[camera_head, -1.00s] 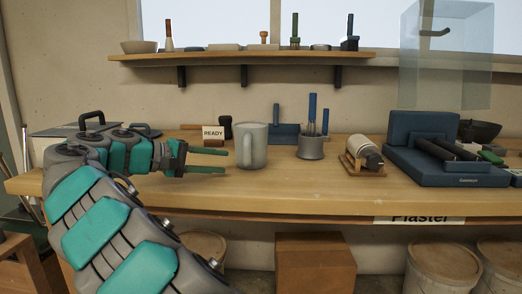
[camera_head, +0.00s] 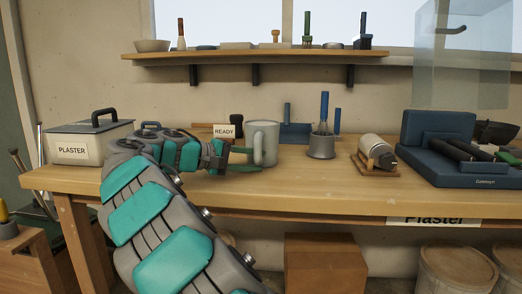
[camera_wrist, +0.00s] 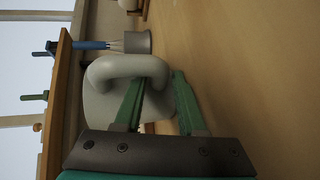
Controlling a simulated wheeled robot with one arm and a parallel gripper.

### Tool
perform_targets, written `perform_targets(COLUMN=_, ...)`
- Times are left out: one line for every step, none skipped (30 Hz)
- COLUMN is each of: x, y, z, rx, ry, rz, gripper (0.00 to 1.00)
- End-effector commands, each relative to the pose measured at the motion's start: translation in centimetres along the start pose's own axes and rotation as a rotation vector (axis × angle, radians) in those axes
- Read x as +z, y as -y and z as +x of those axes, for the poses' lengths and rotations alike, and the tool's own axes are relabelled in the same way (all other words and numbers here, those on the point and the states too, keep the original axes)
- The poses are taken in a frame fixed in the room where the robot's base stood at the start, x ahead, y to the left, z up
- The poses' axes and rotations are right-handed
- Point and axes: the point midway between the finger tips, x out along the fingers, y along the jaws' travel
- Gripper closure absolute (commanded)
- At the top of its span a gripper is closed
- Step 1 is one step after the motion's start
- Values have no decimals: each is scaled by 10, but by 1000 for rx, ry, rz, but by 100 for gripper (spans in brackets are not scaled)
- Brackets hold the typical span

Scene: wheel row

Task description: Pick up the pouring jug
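The pouring jug (camera_head: 266,141) is a grey, upright vessel on the workbench, with its handle on the left facing my gripper. My gripper (camera_head: 253,159) has green fingers spread apart at the handle. In the wrist view the jug (camera_wrist: 98,108) shows beyond the fingers, with its curved handle (camera_wrist: 125,64) near the fingertips. One side of the handle lies in the gap of my gripper (camera_wrist: 158,82). I cannot tell whether a finger touches it.
A grey cup with brushes (camera_head: 321,147) stands to the jug's right, then a roller on a wooden stand (camera_head: 376,155). A READY card (camera_head: 225,131) is behind my gripper. A PLASTER box (camera_head: 90,143) sits at the left. The bench front is clear.

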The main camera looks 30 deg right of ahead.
Motion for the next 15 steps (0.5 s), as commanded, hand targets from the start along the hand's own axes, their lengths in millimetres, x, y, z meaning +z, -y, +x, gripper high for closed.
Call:
perform_targets(x=0, y=0, z=0, rx=0, ry=-1, rz=0, gripper=60)
perform_targets(x=0, y=0, z=0, rx=0, ry=-1, rz=0, gripper=60)
perform_targets(x=0, y=0, z=-1, rx=0, ry=-1, rz=0, gripper=60)
perform_targets(x=0, y=0, z=-1, rx=0, ry=-1, rz=0, gripper=62)
perform_targets(x=0, y=0, z=-1, rx=0, ry=-1, rz=0, gripper=65)
perform_targets(x=0, y=0, z=-1, rx=0, ry=-1, rz=1, gripper=70)
perform_targets(x=0, y=0, z=-1, rx=0, ry=-1, rz=1, gripper=73)
perform_targets(x=0, y=0, z=-1, rx=0, ry=-1, rz=0, gripper=76)
perform_targets(x=0, y=0, z=-1, rx=0, ry=-1, rz=1, gripper=81)
perform_targets(x=0, y=0, z=-1, rx=0, ry=-1, rz=1, gripper=84)
perform_targets(x=0, y=0, z=-1, rx=0, ry=-1, rz=0, gripper=88)
perform_targets(x=0, y=0, z=-1, rx=0, ry=-1, rz=0, gripper=92)
perform_targets(x=0, y=0, z=-1, rx=0, ry=-1, rz=0, gripper=95)
perform_targets(x=0, y=0, z=-1, rx=0, ry=-1, rz=0, gripper=99)
perform_targets(x=0, y=0, z=-1, rx=0, ry=-1, rz=0, gripper=100)
